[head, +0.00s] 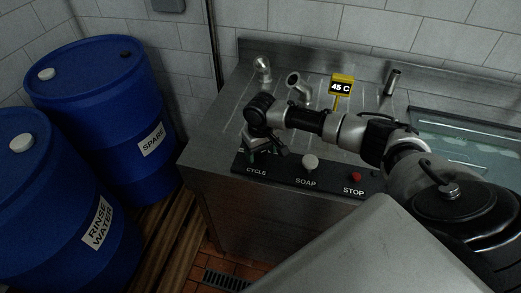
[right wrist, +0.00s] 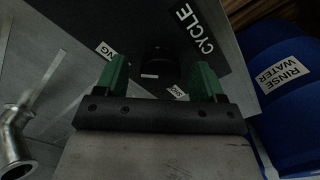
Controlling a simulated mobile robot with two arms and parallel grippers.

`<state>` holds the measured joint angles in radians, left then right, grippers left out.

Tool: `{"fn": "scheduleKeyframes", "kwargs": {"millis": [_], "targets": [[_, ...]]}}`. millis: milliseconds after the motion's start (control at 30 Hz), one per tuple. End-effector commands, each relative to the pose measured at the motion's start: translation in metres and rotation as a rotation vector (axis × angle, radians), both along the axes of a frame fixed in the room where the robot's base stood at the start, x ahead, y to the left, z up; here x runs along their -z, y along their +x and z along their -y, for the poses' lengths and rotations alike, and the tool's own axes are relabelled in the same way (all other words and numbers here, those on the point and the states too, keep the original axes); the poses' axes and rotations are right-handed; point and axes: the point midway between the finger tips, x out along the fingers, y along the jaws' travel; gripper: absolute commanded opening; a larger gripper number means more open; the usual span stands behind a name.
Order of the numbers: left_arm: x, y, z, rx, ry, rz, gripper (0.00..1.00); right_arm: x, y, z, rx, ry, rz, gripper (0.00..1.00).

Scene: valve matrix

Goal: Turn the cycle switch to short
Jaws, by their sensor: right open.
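The cycle switch (right wrist: 160,62) is a dark round knob on the black panel, with a small pale mark on it. It lies between the two green fingertips of my open right gripper (right wrist: 160,80), with a gap on each side. A label ending in "NG" (right wrist: 105,48) is by the left finger. A partly hidden label starting "SHO" (right wrist: 177,92) is by the right finger. The CYCLE label (right wrist: 195,28) is on the panel. In the head view my right gripper (head: 262,148) points down over the panel's left end and hides the switch. My left gripper is out of view.
The panel (head: 276,172) also holds a pale SOAP knob (head: 310,162) and a red STOP button (head: 356,177). Metal pipe stubs (head: 297,82) and a yellow 45 C sign (head: 341,88) stand behind. Blue drums (head: 100,90) stand at left; a water-filled basin (head: 470,135) is at right.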

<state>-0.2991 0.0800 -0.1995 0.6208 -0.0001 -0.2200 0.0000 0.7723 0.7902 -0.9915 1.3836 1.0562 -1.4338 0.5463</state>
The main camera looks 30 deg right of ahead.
Motion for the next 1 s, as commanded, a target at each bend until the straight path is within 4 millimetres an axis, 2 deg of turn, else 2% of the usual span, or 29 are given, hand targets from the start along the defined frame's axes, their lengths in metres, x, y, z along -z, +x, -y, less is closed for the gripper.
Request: {"fn": "scheduleKeyframes", "kwargs": {"millis": [67, 300, 400, 733, 1000], "targets": [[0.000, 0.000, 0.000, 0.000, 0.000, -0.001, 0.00, 0.000, 0.000, 0.000, 0.000, 0.000, 0.000, 0.68], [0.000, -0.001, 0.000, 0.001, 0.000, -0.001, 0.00, 0.000, 0.000, 0.000, 0.000, 0.000, 0.000, 0.31], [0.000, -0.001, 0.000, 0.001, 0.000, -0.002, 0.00, -0.001, 0.000, 0.000, 0.000, 0.000, 0.000, 0.20], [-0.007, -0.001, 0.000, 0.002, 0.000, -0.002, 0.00, -0.003, 0.000, 0.000, -0.058, 0.001, 0.000, 0.20], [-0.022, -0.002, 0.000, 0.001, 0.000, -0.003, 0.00, -0.004, 0.000, 0.000, -0.242, 0.002, -0.001, 0.20]]}}
